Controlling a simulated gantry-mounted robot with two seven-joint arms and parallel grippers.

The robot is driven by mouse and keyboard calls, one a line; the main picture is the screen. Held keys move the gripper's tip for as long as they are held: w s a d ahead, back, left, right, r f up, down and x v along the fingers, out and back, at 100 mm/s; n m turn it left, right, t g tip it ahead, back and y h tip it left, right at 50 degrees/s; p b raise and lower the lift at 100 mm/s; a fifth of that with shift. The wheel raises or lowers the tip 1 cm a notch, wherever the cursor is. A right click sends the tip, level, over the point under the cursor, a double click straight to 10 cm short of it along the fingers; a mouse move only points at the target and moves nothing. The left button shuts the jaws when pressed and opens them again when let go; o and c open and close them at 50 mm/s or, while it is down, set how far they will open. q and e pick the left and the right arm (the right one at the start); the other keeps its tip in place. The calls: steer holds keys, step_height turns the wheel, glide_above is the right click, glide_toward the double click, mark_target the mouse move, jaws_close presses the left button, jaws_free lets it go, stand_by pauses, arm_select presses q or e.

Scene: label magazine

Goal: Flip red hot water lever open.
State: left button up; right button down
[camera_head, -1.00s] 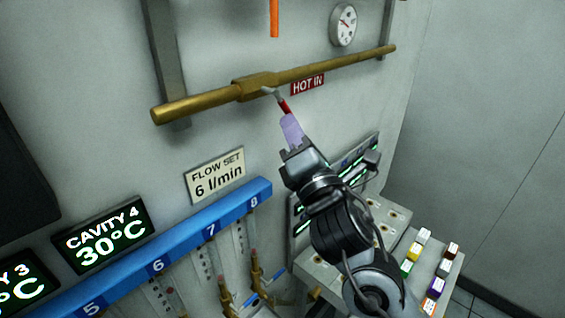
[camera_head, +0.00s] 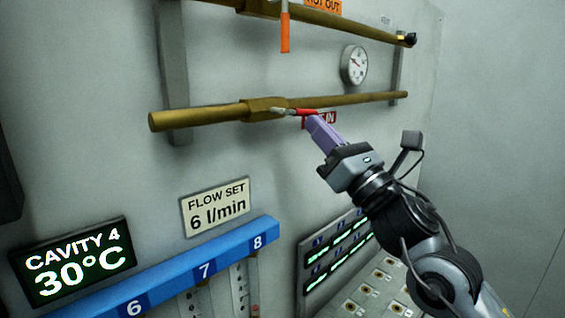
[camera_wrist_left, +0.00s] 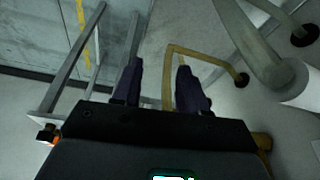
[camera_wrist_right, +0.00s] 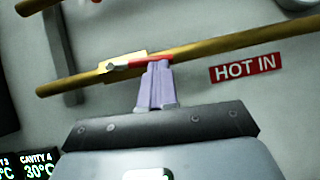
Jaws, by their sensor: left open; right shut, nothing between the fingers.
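The red lever (camera_head: 306,112) sits on the valve body (camera_head: 264,108) of the lower brass pipe and lies nearly along that pipe, its red end to the right. It also shows in the right wrist view (camera_wrist_right: 130,64). My right gripper (camera_head: 312,123) is shut and empty, its purple fingertips right at the lever's red end from below; whether they touch cannot be told for certain. The fingers also show in the right wrist view (camera_wrist_right: 158,67). My left gripper (camera_wrist_left: 157,83) is open and empty in the left wrist view, away from the lever.
The HOT IN sign (camera_wrist_right: 245,68) is on the wall below the pipe. An upper brass pipe (camera_head: 340,25) carries an orange lever (camera_head: 285,32) hanging down. A round gauge (camera_head: 355,65) sits between the pipes. A blue manifold (camera_head: 180,273) runs below.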

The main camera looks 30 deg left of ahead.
steer(key=shift+w+r, duration=0.1)
steer(key=shift+r, duration=0.1)
stand_by(0.5)
steer(key=shift+f, duration=0.1)
steer(key=b+v, duration=0.2)
steer(key=v, duration=0.8)
steer(key=shift+d+b, duration=0.3)
steer(key=shift+d, duration=0.05)
steer(key=shift+f, duration=0.1)
